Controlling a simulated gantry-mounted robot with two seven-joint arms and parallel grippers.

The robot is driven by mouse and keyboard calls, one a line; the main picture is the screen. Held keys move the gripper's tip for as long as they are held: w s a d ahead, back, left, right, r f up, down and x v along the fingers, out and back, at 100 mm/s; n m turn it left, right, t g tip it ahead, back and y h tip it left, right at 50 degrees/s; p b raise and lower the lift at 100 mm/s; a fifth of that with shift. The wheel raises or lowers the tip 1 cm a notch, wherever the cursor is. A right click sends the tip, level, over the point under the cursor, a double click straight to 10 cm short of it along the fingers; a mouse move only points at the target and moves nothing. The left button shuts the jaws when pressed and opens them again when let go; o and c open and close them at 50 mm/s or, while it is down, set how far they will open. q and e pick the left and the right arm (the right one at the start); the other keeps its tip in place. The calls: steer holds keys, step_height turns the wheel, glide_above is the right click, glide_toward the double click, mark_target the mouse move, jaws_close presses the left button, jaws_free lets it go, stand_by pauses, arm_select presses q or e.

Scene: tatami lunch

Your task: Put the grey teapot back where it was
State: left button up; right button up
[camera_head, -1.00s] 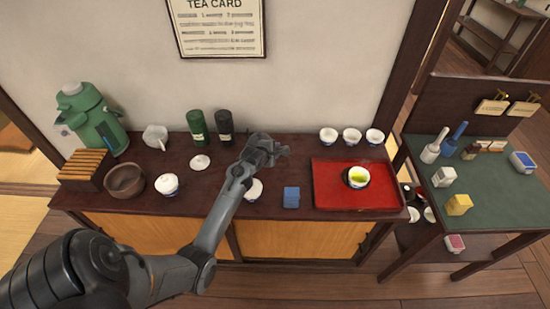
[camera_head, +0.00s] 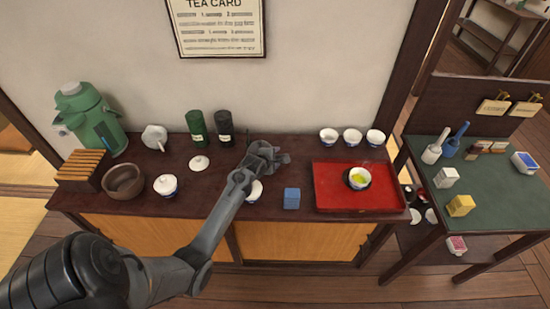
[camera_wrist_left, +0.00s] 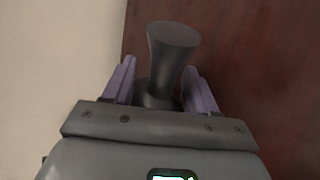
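My left gripper (camera_head: 276,160) is over the wooden counter, left of the red tray. In the left wrist view, a dark grey flared piece (camera_wrist_left: 170,60), which looks like the grey teapot's handle, stands between the two purple finger pads (camera_wrist_left: 160,88). The pads sit close on both sides of its base, so the gripper looks shut on it. The rest of the teapot is hidden or cannot be told from my dark gripper in the head view. My right gripper is not in view.
A red tray (camera_head: 330,203) holds a cup of green tea (camera_head: 358,178). Several white cups stand behind it. A blue box (camera_head: 291,198) and a cup (camera_head: 256,191) are near the front. Two canisters (camera_head: 197,128), a lid (camera_head: 199,163), a pale pot (camera_head: 155,137) and a lidded cup (camera_head: 166,186) stand left.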

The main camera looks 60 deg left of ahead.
arm_select(q)
steer(key=shift+f, duration=0.1)
steer(key=shift+s+d+r, duration=0.15)
steer(key=shift+r, duration=0.2)
steer(key=p+v, duration=0.4)
steer(key=v, duration=0.6)
steer(key=s+d+m+g+h, duration=0.2)
steer(key=s+d+m, duration=0.5)
steer(key=d+m, duration=0.2)
steer(key=s+d+m+g+h, duration=0.1)
steer(key=s+d+m+g, duration=0.1)
steer(key=s+d+m, duration=0.4)
steer(key=s+d+r+m+g+h, duration=0.1)
steer(key=s+d+m, duration=0.6)
steer(key=d+m, duration=0.7)
steer(key=d+g+h, duration=0.1)
steer(key=d, duration=0.4)
steer(key=shift+s+d+h, duration=0.2)
steer(key=shift+s+h, duration=0.1)
steer(key=shift+s, duration=0.1)
steer(key=shift+r, duration=0.25)
